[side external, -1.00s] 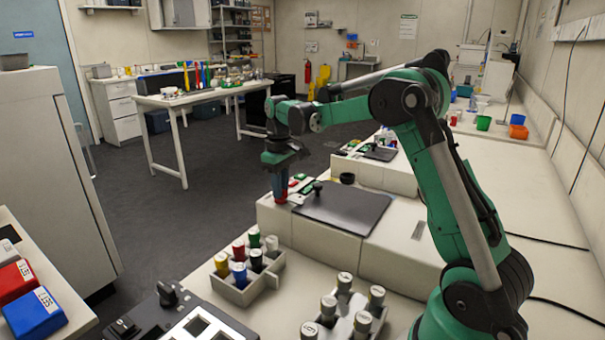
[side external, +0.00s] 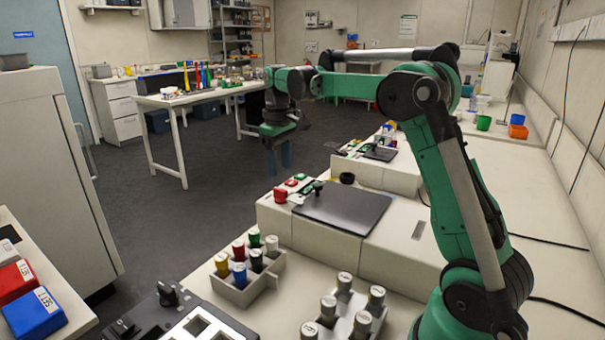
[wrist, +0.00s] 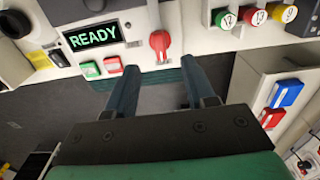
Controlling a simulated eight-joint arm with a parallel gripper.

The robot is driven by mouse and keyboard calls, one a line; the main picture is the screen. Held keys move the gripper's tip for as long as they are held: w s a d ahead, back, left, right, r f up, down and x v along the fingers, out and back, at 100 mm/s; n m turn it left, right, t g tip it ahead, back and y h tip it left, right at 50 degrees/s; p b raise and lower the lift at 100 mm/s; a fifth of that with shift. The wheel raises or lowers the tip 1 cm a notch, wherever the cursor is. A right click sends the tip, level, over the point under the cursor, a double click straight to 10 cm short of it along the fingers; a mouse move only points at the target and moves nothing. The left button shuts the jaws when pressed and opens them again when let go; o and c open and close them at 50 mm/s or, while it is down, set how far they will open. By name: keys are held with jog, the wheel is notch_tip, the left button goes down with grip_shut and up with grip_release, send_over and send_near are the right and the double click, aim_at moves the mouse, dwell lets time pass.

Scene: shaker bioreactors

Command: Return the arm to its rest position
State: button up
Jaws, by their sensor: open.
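My gripper (side external: 278,172) hangs in the air over the grey floor, above and behind the front shaker's control end, with its blue fingers pointing down. In the wrist view my gripper (wrist: 160,68) has its two fingers apart and nothing between them. The front shaker (side external: 315,245) is a beige base with a flat dark platform (side external: 343,208). Its red knob (side external: 280,195) also shows in the wrist view (wrist: 160,41), beyond the fingertips and apart from them. Beside it are a green button (wrist: 90,69), a red button (wrist: 113,65) and a lit READY display (wrist: 94,36).
A rack (side external: 235,293) with several coloured-cap vials stands near the shaker, and another rack (side external: 345,318) stands in front. A second shaker (side external: 385,178) is behind. A white cabinet (side external: 60,180) is at left. Open floor (side external: 130,190) lies around my gripper.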

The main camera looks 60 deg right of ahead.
jog(key=s+a+f+t, duration=0.1)
jog(key=s+a+t, duration=0.2)
jog(key=s+a, duration=0.3)
jog(key=s+a+f+t, duration=0.1)
jog(key=s+a+t, duration=0.3)
jog(key=a, duration=0.6)
jog(key=shift+s+a+f, duration=0.2)
jog(key=shift+s+a, duration=0.15)
jog(key=shift+s, duration=0.65)
